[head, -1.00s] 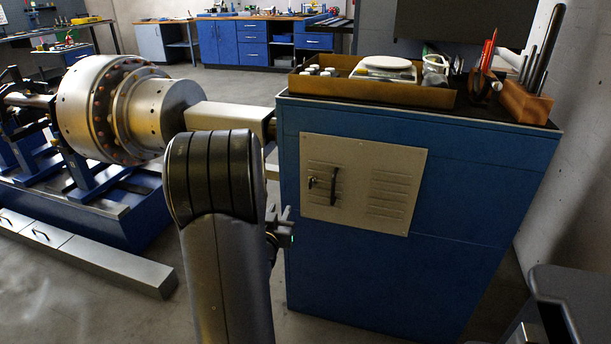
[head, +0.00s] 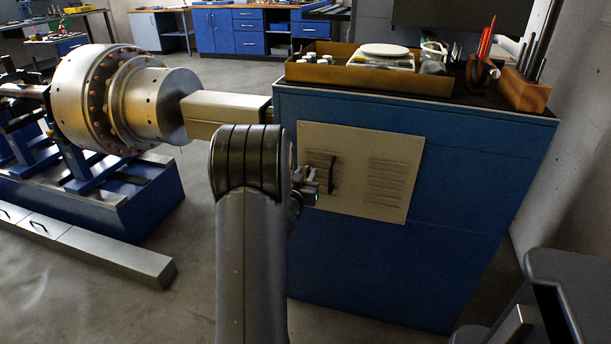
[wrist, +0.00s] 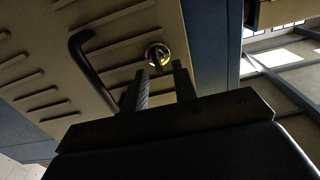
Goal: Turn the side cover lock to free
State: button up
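The beige side cover (head: 397,152) with louvres is on the front of the blue cabinet. Its lock (wrist: 158,55) shows in the wrist view as a round metal ring with a bright key or tab in it; in the head view my arm and gripper hide it. A black bar handle (wrist: 90,68) is left of the lock in the wrist view and partly shows in the head view (head: 332,172). My gripper (wrist: 161,69) is open, its two fingers apart, with the lock just beyond and between the tips. I cannot tell whether they touch it.
The blue cabinet (head: 450,270) carries a brown tray (head: 370,80) and a wooden tool block (head: 524,92) on top. A large metal rotor (head: 95,95) on a blue stand is at the left. The floor in front of the cabinet is partly clear.

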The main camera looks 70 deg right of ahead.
jog(key=shift+d, duration=0.2)
grip_shut()
